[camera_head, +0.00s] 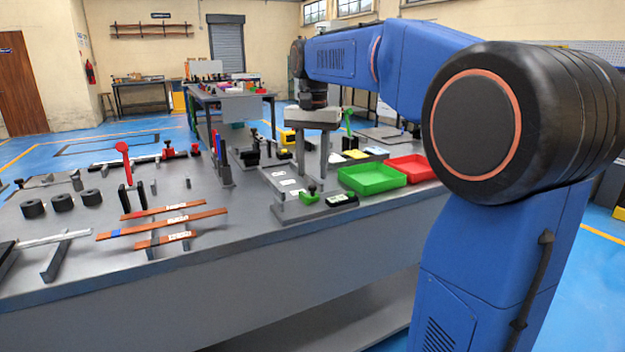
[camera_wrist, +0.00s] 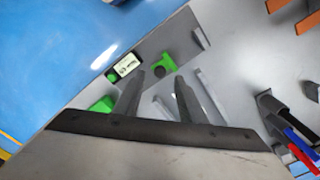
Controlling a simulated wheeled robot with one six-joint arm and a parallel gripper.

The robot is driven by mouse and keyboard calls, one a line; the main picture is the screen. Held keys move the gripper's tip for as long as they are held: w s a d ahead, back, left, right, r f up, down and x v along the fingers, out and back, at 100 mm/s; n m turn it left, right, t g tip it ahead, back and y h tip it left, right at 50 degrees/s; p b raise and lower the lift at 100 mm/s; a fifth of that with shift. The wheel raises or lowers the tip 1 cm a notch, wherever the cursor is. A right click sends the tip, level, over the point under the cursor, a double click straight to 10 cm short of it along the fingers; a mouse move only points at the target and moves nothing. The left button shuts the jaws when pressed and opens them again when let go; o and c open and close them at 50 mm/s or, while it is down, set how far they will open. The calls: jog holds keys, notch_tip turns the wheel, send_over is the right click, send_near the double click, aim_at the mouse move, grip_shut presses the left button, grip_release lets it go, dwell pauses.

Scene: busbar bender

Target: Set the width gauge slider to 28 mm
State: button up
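A green slider block with a black knob (camera_head: 309,195) sits near the front edge of the bench, at the near end of a grey rail; I take it for the width gauge slider. It also shows in the wrist view (camera_wrist: 164,63), just past my fingertips. A small black and green unit with a pale display (camera_head: 342,200) lies beside it, and the display shows in the wrist view (camera_wrist: 126,65), too small to read. My gripper (camera_wrist: 160,76) points down over the bench, fingers apart with nothing between them. In the head view it hangs behind the slider.
A green tray (camera_head: 372,179) and a red tray (camera_head: 412,168) stand right of the gauge. Upright blue and red-handled tools (camera_head: 220,150) stand to its left. Copper bars (camera_head: 165,228) rest on supports at the left front. Bare bench lies between the bars and the gauge.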

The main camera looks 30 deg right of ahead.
aim_at(312, 186)
jog(key=shift+f, duration=1.9)
grip_shut()
jog(key=c, duration=0.9)
grip_release()
jog(key=shift+a, duration=1.65)
jog(key=o, duration=0.9)
notch_tip(312, 186, up, 17)
jog(key=shift+r, duration=0.2)
